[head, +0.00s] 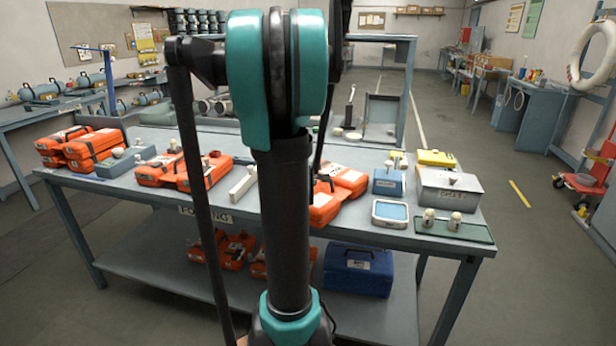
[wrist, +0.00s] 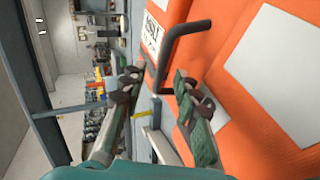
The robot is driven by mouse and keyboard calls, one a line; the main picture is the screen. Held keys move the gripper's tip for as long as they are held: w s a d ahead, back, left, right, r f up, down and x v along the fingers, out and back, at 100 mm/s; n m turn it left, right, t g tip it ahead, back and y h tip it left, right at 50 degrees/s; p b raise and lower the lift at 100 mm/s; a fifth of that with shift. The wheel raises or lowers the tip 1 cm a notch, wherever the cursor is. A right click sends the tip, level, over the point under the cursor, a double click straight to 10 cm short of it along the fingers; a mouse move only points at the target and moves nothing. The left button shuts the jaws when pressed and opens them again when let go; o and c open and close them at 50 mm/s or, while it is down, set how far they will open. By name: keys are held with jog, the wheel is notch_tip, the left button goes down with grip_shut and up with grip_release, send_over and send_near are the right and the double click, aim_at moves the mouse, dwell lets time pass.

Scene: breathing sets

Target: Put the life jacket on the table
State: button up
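A big orange object (wrist: 240,70) with white labels and a dark bent handle (wrist: 165,45) fills the right of the wrist view. I cannot tell whether it is the life jacket or an orange case. My gripper (wrist: 157,84) has its fingers apart, on either side of the handle's lower end; no firm hold shows. In the head view my arm hides the gripper. The grey table (head: 380,236) stands in front of me. Orange cases lie on it at the left (head: 95,147), in the middle (head: 185,172) and just right of my arm (head: 325,205). No clear life jacket shows.
The table's right end holds a grey box (head: 449,188), a blue box (head: 389,183), a blue-topped tray (head: 390,213) and a green mat (head: 475,232). The lower shelf holds orange items (head: 228,250) and a blue case (head: 356,269).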

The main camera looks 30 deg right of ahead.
jog(key=shift+v, duration=3.85)
